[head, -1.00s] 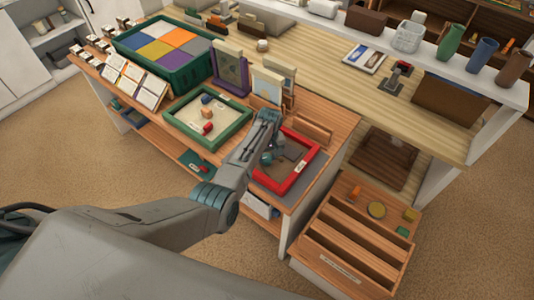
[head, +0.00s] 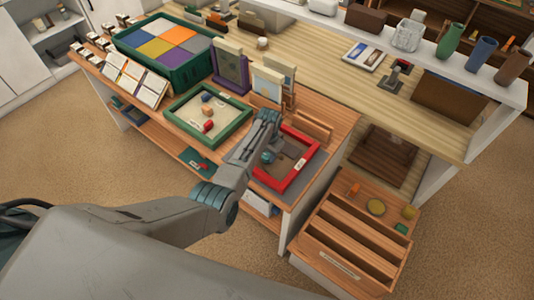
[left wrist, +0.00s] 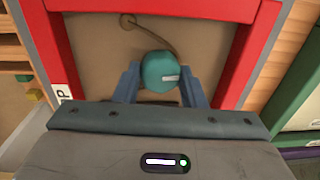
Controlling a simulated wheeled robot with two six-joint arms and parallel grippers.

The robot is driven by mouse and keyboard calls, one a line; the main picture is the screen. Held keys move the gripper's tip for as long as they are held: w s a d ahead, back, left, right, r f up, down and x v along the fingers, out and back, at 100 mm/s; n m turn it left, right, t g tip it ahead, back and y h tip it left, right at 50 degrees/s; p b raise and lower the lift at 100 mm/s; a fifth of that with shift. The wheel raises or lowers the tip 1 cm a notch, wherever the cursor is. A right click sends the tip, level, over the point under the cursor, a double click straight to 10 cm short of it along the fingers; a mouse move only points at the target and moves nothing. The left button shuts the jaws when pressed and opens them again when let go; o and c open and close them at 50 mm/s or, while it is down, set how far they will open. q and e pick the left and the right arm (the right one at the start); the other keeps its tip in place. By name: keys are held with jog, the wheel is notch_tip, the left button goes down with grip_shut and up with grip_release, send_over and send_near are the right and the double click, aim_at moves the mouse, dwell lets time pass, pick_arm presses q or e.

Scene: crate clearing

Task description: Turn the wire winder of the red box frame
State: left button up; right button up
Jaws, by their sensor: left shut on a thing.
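The red box frame (head: 291,180) lies on the wooden table near its front right corner. In the left wrist view its red rim (left wrist: 165,8) runs around a brown inner board. A round teal winder (left wrist: 160,72) with a small pale mark sits on that board, and a thin brown wire (left wrist: 150,28) curves from it to a small ring near the rim. My left gripper (left wrist: 158,84) is shut on the winder, with one finger on either side. In the head view the left gripper (head: 268,148) partly hides the winder and the frame's left side. My right gripper is not in view.
A green box frame (head: 238,122) with small blocks lies left of the red one. Upright small frames (head: 268,84) stand behind. A wooden crate (head: 345,262) stands at the lower right, below the table edge. A green crate (head: 170,85) stands at the back left.

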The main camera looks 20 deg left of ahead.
pick_arm(q)
jog(key=m, duration=0.3)
jog(key=shift+m, duration=0.4)
jog(key=m, duration=0.3)
jog(key=shift+m, duration=0.3)
jog(key=m, duration=0.3)
jog(key=shift+m, duration=0.3)
jog(key=m, duration=0.3)
jog(key=shift+m, duration=0.3)
jog(key=m, duration=0.3)
jog(key=shift+m+h, duration=0.3)
jog(key=m, duration=0.3)
jog(key=shift+m, duration=0.4)
jog(key=m, duration=0.6)
